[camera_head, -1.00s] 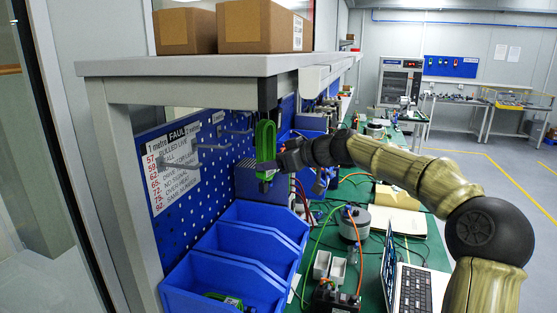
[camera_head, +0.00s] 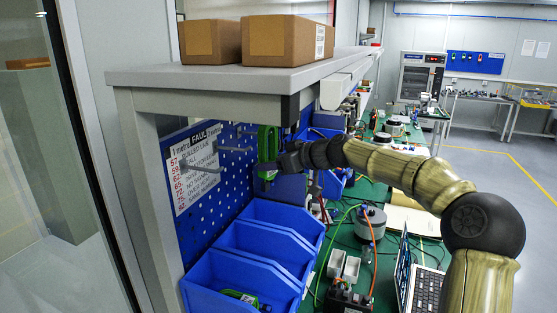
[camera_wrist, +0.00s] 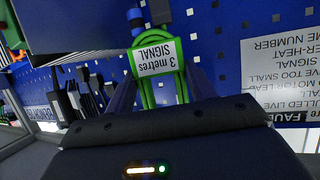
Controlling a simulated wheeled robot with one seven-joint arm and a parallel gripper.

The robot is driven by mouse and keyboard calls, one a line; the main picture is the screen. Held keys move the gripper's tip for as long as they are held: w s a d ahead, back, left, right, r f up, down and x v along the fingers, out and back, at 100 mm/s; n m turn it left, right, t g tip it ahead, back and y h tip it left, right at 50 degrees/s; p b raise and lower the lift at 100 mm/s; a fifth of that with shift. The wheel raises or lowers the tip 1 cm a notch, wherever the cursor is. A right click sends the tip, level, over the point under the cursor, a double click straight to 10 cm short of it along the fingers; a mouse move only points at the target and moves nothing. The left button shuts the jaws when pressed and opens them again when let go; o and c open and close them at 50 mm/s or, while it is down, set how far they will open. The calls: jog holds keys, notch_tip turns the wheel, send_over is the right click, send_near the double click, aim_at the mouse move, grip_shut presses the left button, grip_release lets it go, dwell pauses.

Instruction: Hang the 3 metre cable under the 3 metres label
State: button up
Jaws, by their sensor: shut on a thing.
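My gripper (camera_head: 280,166) is shut on a looped green cable (camera_head: 268,140) and holds it hanging upright in front of the blue pegboard (camera_head: 232,193), below the shelf. In the wrist view the green cable (camera_wrist: 178,88) is between my gripper's fingers (camera_wrist: 160,85). Its white tag reads "3 metres SIGNAL" (camera_wrist: 155,57). Metal hooks (camera_head: 206,158) stick out of the pegboard left of the cable. The header labels (camera_head: 205,133) at the board's top read "1 metre" and "FAUL..."; a further one is partly hidden and I cannot read its number.
A grey shelf (camera_head: 230,78) with cardboard boxes (camera_head: 285,40) overhangs the board. Blue bins (camera_head: 250,262) stand below, the nearest holding a green cable (camera_head: 240,297). Black-handled items (camera_wrist: 78,98) hang on the board in the wrist view. A laptop (camera_head: 425,287) and wires lie on the bench.

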jog(key=shift+w+a+r, duration=0.1)
jog(key=shift+w+a, duration=0.1)
jog(key=shift+a, duration=0.2)
jog(key=shift+w+a+f+b, duration=0.25)
jog(key=shift+a+f+b, duration=0.45)
jog(key=shift+f, duration=0.15)
jog(key=o, duration=1.2)
jog(key=shift+o, duration=0.2)
jog(key=b+v, duration=0.5)
jog(key=v, duration=1.2)
